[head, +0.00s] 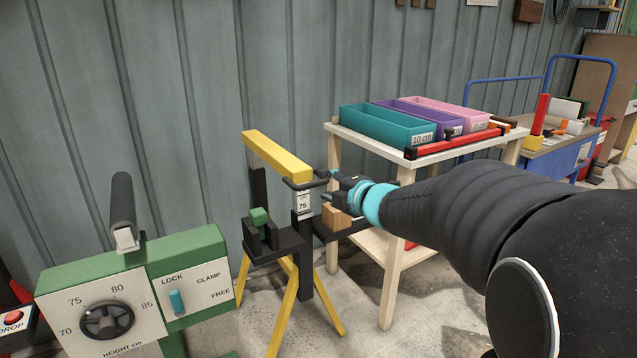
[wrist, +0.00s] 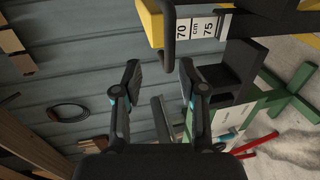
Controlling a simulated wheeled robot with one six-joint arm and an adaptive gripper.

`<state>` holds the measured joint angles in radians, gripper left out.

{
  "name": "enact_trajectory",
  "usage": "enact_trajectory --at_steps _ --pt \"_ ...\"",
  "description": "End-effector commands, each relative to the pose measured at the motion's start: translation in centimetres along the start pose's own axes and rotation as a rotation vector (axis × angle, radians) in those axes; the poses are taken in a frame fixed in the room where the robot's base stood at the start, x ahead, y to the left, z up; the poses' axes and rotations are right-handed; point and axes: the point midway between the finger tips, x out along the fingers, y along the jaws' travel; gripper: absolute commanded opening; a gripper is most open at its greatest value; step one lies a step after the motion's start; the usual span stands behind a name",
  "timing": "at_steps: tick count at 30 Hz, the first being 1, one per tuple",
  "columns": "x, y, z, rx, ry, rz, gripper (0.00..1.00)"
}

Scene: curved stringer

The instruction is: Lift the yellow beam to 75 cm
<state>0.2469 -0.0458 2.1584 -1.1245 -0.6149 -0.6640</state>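The yellow beam (head: 280,157) sits level on top of a black post on a stand with yellow legs. A white scale (head: 304,202) on the post shows 75; the wrist view shows 70 and 75 on the scale (wrist: 203,28). A dark bar handle (head: 304,184) sticks out below the beam's near end. My gripper (head: 325,185) is beside this handle. In the wrist view its two fingers (wrist: 160,72) are apart with nothing between them, and the handle (wrist: 168,35) lies just ahead of the fingertips. The yellow beam (wrist: 150,22) is at the top there.
A green control box (head: 190,255) at left has a height dial (head: 106,319) marked 70 to 85 and a teal lever (head: 177,302) by LOCK, CLAMP and FREE. A wooden table (head: 400,160) with coloured bins stands behind my gripper. A wooden block (head: 336,217) sits below it.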

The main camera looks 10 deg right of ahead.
Motion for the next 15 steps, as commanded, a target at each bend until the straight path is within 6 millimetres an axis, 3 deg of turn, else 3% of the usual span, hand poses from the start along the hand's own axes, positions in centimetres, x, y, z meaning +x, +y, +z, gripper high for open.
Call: enact_trajectory --at_steps 6,15 --pt "-3.2 0.1 0.1 -0.001 -0.002 0.001 0.41" --pt "-4.3 0.0 0.0 0.000 0.000 0.000 0.41"
